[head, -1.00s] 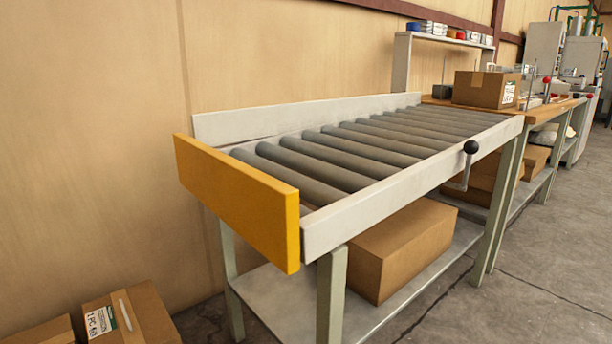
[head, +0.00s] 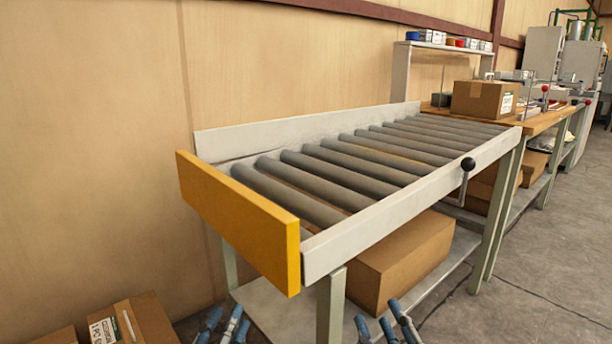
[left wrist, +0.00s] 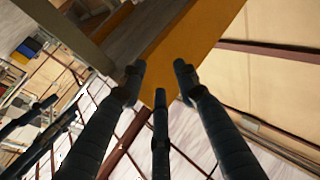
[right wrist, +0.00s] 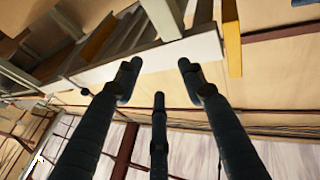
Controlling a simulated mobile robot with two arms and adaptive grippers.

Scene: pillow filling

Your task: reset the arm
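My left gripper (head: 228,328) shows at the bottom edge of the head view, in front of the roller conveyor. Its fingers are spread with nothing between them in the left wrist view (left wrist: 160,85). My right gripper (head: 385,328) is also at the bottom edge of the head view, further right. Its fingers stand apart and empty in the right wrist view (right wrist: 158,80). Neither gripper touches anything that I can see. Most of both arms is out of the head view.
The roller conveyor (head: 365,235) with a yellow end plate (head: 240,222) stands ahead. A cardboard box (head: 400,262) sits on its lower shelf. More boxes (head: 130,322) lie at the lower left. A workbench (head: 545,121) holds another box (head: 485,100). Bare floor (head: 540,270) is at the right.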

